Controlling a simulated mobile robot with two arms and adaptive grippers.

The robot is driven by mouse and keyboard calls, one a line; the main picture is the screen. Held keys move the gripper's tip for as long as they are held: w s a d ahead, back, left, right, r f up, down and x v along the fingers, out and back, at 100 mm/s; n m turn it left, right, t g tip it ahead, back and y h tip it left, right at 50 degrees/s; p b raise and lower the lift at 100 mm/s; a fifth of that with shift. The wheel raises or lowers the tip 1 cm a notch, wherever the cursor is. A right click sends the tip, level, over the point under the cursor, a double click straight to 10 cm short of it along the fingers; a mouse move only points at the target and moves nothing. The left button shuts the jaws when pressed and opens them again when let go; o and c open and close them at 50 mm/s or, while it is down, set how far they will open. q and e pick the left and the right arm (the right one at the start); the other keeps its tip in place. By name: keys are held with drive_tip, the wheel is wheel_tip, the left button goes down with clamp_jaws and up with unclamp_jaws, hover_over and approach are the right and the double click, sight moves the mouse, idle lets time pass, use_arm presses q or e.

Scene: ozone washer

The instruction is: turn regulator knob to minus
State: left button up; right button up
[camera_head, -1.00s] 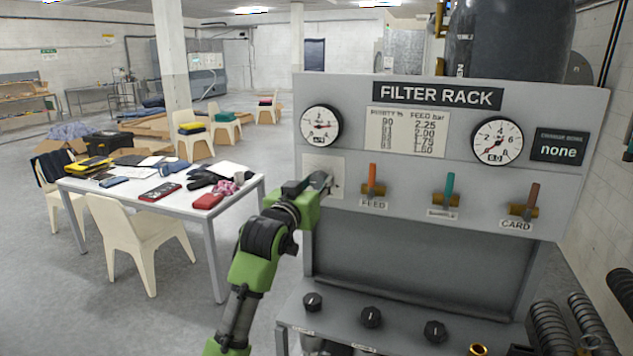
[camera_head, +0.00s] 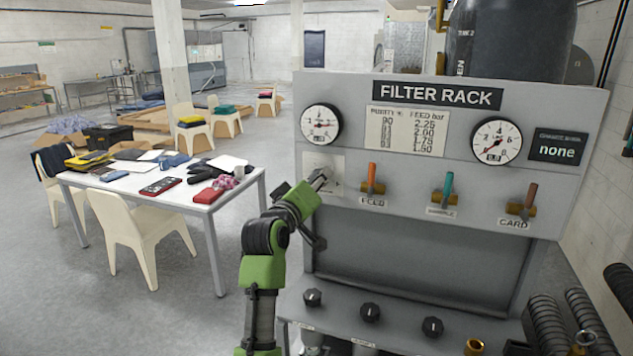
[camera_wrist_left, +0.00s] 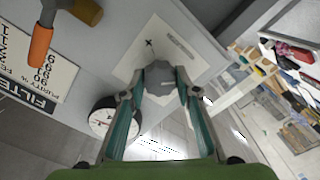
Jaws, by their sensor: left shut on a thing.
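The grey faceted regulator knob (camera_wrist_left: 160,78) sits on a pale plate (camera_wrist_left: 150,45) on the filter rack front, between the fingertips of my left gripper (camera_wrist_left: 158,88). The gripper is shut on it. The plate has a small dark mark and a line of print, too small to read. In the head view, my left gripper (camera_head: 316,181) reaches the pale plate (camera_head: 322,163) below the left gauge (camera_head: 321,124) and hides the knob. That gauge also shows in the left wrist view (camera_wrist_left: 103,120). My right gripper is not in view.
The FEED lever (camera_head: 371,177) with its orange handle is just right of the plate. A teal-handled lever (camera_head: 448,187) and the CARD lever (camera_head: 530,199) are farther right. Several black knobs (camera_head: 370,312) sit below. A cluttered table (camera_head: 252,187) stands left.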

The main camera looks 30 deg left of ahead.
use_arm(q)
drive_tip(key=shift+f, duration=0.2)
idle(0.3)
drive_tip(key=o, duration=0.8)
drive_tip(key=shift+o, duration=1.4)
drive_tip(key=shift+r, duration=0.1)
drive_tip(key=v, duration=1.2)
